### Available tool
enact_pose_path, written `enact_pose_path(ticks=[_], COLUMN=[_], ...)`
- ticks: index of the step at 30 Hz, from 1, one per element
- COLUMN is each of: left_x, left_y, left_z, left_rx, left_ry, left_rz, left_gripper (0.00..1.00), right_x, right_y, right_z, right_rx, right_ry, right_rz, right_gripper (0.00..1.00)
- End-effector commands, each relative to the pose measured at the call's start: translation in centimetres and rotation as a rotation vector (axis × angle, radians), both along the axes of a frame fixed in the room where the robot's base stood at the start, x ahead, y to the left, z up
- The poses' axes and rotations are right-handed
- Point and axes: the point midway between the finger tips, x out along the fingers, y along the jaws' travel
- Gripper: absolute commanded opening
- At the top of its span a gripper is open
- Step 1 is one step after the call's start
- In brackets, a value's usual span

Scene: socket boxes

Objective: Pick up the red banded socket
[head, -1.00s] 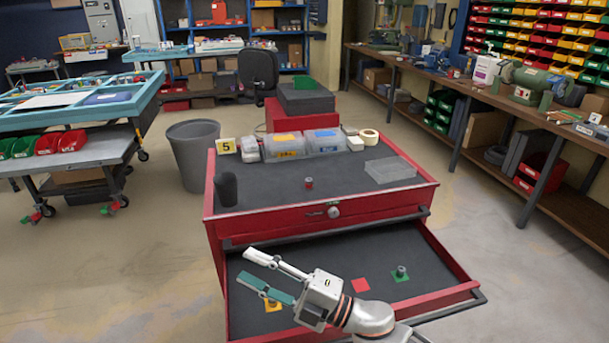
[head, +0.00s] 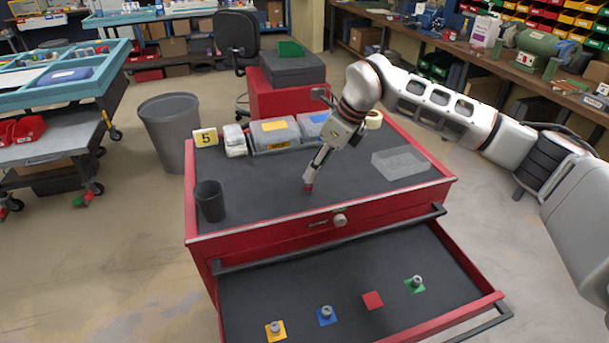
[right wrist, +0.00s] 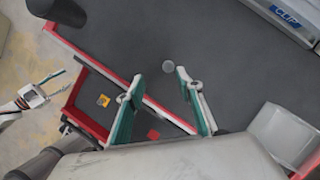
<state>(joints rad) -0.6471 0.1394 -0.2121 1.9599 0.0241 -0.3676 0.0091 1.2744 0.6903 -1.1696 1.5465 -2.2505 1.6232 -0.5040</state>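The red banded socket (head: 308,187) stands on the dark top of the red cabinet. In the right wrist view it is a small grey round top (right wrist: 168,66), just past the fingertips and nearer one of them. My right gripper (head: 311,176) points down at it from above in the head view; its lower fingers partly hide the socket. In the right wrist view my right gripper (right wrist: 158,79) is open, its two fingers apart with nothing held. My left gripper (right wrist: 50,88) shows at the left edge of the right wrist view, fingers apart and empty, off the cabinet's side.
The open drawer (head: 245,310) holds sockets on yellow, blue and green squares and a bare red square (head: 372,300). A dark cup (head: 210,201) stands left on the top, a clear box (head: 400,163) right, bins (head: 275,133) behind. The top around the socket is clear.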

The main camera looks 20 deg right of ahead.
Motion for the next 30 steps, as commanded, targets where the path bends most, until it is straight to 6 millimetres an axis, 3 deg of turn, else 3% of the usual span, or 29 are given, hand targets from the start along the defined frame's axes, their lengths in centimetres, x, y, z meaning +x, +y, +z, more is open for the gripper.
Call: enact_pose_path(ticks=[4, 22, 30], left_x=[0.0, -0.1, 0.0], left_y=[0.0, 0.0, 0.0], left_z=[0.1, 1.2, 1.3], left_rx=[0.000, -0.001, -0.001], left_ry=[0.000, -0.002, -0.003], left_rz=[0.000, -0.001, 0.000], left_gripper=[0.40, 0.40, 0.40], right_x=[0.7, 2.2, 2.4], right_y=[-1.2, 0.6, 0.7], right_z=[0.2, -6.3, -6.7], right_rx=[-0.042, -0.036, -0.036], right_ry=[-0.011, -0.010, -0.013], right_rz=[-0.015, -0.015, -0.015], right_gripper=[0.36, 0.36, 0.36])
